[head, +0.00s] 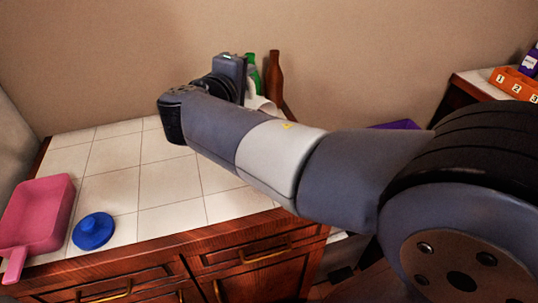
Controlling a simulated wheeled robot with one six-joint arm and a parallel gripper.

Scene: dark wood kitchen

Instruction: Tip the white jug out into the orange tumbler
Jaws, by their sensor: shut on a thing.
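My gripper (229,76) is at the back of the tiled counter, partly hidden behind my own arm. Its fingers do not show clearly. A white rounded piece, the white jug (262,104), shows just right of the gripper, above my forearm. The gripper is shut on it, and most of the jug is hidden. How far the jug is tilted cannot be told. I cannot see the orange tumbler; my arm covers part of the counter.
A green bottle (252,72) and a brown bottle (275,76) stand behind the gripper by the wall. A pink pan (38,212) and a blue lid-like object (94,231) lie at the left front. The middle-left tiles are clear. An orange numbered box (514,84) sits on a right-hand counter.

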